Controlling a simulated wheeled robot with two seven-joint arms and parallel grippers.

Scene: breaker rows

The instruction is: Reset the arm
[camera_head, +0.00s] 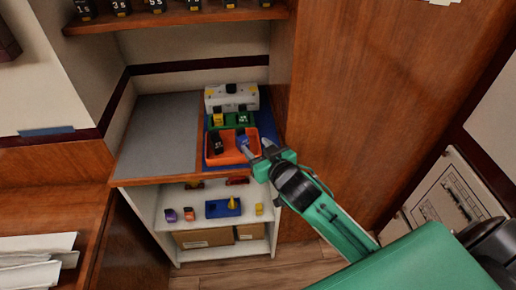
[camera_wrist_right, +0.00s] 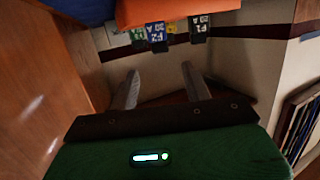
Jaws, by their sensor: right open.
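My right arm reaches in from the lower right in the head view. My right gripper (camera_head: 258,149) is open, at the front right edge of an orange tray (camera_head: 219,161). In the right wrist view the right gripper (camera_wrist_right: 160,72) has two grey fingers spread apart with nothing between them. The tray holds a black breaker (camera_head: 217,142) and a blue breaker (camera_head: 242,140); the blue one is just beyond the fingertips. The orange tray also shows at the top of the wrist view (camera_wrist_right: 178,13), with labelled breakers close to it. My left gripper is not in view.
Behind the tray are a green holder (camera_head: 243,119) with breakers and a white unit (camera_head: 243,98). The grey counter (camera_head: 160,130) to the left is clear. A wooden panel (camera_head: 350,100) stands to the right. Lower shelves hold small items and a blue tray (camera_head: 218,209).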

